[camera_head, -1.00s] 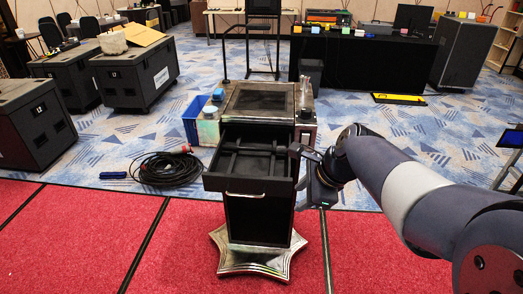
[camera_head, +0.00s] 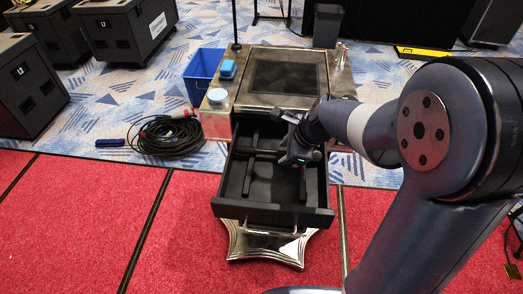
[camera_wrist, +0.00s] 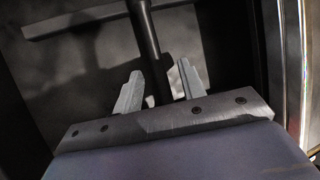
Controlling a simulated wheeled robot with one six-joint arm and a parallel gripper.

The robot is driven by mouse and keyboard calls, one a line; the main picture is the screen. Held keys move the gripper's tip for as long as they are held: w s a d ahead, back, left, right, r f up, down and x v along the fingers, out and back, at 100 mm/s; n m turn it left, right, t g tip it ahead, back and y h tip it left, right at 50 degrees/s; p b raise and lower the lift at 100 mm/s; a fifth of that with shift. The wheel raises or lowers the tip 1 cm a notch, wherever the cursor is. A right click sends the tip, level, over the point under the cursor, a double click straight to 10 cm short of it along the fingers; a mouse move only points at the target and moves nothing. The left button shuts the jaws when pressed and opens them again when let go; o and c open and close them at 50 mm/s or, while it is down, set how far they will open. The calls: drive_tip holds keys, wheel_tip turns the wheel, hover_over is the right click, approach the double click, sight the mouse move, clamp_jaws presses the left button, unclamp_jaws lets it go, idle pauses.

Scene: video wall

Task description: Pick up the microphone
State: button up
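My gripper (camera_head: 298,158) is inside the open drawer (camera_head: 228,205) of the metal-topped cabinet, pointing down toward its floor. In the wrist view its two grey fingers (camera_wrist: 160,88) are apart. A dark rod-like thing (camera_wrist: 147,35) runs down between them, with gaps showing on both sides. It may be the microphone, but its ends are hidden and I cannot tell for sure. A second dark bar (camera_wrist: 75,20) crosses near the top of the wrist view. The drawer's inside is dark, so thin black shapes are hard to tell from it.
A blue bin (camera_head: 201,75) and a coiled black cable (camera_head: 163,138) are on the left. The drawer walls stand close around my gripper.

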clamp_jaws()
idle(0.4)
